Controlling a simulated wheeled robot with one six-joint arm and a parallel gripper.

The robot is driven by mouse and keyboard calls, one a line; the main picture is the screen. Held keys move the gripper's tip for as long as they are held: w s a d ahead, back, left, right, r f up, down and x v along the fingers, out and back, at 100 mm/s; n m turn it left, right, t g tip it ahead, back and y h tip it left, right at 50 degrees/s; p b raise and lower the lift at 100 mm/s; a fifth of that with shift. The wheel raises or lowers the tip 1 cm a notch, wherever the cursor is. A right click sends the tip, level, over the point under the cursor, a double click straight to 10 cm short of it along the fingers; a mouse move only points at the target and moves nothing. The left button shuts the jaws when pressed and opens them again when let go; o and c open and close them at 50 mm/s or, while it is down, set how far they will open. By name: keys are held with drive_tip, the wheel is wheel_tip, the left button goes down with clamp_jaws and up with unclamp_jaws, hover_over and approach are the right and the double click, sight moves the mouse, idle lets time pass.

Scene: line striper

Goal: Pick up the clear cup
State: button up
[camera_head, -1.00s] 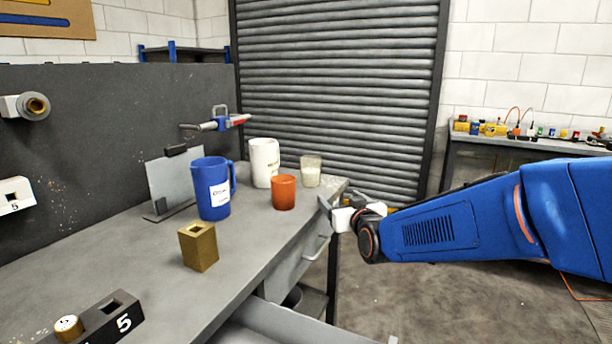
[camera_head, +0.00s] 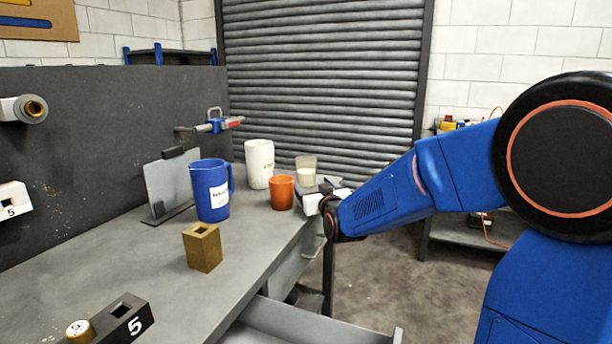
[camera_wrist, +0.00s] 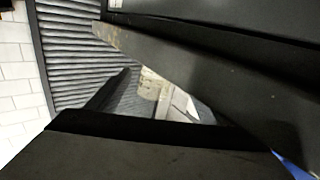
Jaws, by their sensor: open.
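The clear cup (camera_head: 305,169), see-through with a pale filling in its lower part, stands upright near the far right corner of the workbench in the head view. My gripper (camera_head: 325,184) is open at the bench's right edge, just right of the cup. I cannot tell whether a finger touches it. In the wrist view, a pale translucent shape that looks like the cup (camera_wrist: 151,84) shows ahead, past a dark finger, partly hidden.
An orange cup (camera_head: 282,193) stands close left of the clear cup, with a white jug (camera_head: 259,164) behind. A blue pitcher (camera_head: 210,191) and a brass block (camera_head: 202,248) stand nearer on the bench (camera_head: 150,270). An open drawer (camera_head: 300,325) juts out below.

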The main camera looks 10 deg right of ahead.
sight(308, 179)
drive_tip(key=w, duration=0.3)
drive_tip(key=shift+w, duration=0.35)
drive_tip(key=shift+w+r, duration=0.15)
drive_tip(key=shift+w, duration=2.55)
drive_tip(key=shift+c, duration=0.6)
drive_tip(key=c, duration=1.2)
